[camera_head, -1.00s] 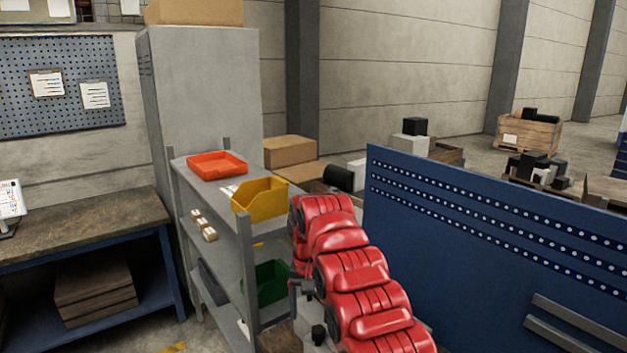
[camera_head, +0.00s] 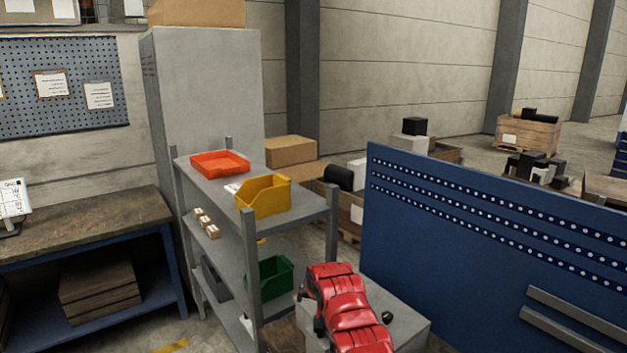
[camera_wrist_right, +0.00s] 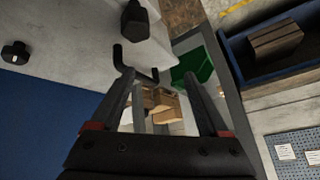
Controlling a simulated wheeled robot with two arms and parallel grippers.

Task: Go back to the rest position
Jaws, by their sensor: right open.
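My right arm, red and jointed, shows at the bottom centre of the head view, to the right of the grey shelf rack (camera_head: 251,262). In that view its gripper is mostly hidden, with only a small dark part at the arm's left side. In the right wrist view my right gripper (camera_wrist_right: 158,80) has its two dark fingers apart, with nothing held between them. My left gripper is in neither view.
The rack holds an orange tray (camera_head: 220,164), a yellow bin (camera_head: 263,197) and a green bin (camera_head: 270,279). A pale box-like surface (camera_head: 405,325) lies beside my arm. A blue perforated panel (camera_head: 480,240) stands at right; a workbench (camera_head: 80,232) at left.

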